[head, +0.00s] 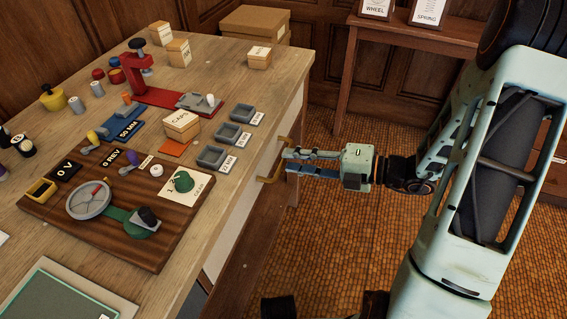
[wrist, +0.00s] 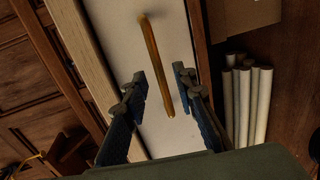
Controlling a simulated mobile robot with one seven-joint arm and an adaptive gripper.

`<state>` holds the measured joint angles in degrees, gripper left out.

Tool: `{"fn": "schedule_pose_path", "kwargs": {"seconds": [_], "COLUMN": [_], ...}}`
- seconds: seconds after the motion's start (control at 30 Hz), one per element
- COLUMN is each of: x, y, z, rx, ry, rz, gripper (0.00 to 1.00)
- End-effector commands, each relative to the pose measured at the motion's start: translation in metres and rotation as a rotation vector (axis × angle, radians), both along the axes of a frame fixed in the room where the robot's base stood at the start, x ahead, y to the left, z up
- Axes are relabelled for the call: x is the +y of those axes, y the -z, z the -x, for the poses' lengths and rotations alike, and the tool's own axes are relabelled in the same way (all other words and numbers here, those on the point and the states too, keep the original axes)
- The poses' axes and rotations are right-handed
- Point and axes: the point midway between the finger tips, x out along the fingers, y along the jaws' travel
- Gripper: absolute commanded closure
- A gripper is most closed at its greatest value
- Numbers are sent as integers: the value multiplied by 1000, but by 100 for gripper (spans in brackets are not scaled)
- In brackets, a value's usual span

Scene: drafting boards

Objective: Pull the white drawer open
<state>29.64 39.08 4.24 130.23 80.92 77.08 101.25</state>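The white drawer (head: 229,232) is in the side of the wooden table in the head view, its front looking flush with the table. Its brass bar handle (head: 264,180) stands out from the front. In the wrist view the white drawer front (wrist: 112,45) fills the middle, with the handle (wrist: 152,60) running lengthwise across it. My gripper (head: 287,161) is at the handle, reaching in from the right. In the wrist view its two fingers (wrist: 160,88) are apart, one on each side of the handle, with gaps between. Whether the fingertips reach past the bar is unclear.
The wooden tabletop (head: 215,72) holds a brown board (head: 110,245) with dials, small grey trays (head: 228,134), a red clamp stand (head: 135,75) and boxes. A side table (head: 415,35) stands behind. White rolls (wrist: 247,100) stand beside the drawer.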

Motion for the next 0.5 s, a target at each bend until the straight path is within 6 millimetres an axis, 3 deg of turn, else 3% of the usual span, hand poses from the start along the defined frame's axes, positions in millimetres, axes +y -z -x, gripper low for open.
{"fn": "schedule_pose_path", "kwargs": {"seconds": [0.2,0.5], "x": [25,31], "y": [7,7], "z": [-9,-11], "rx": [0,-1], "ry": [-1,0], "rz": [1,1], "gripper": [74,74]}}
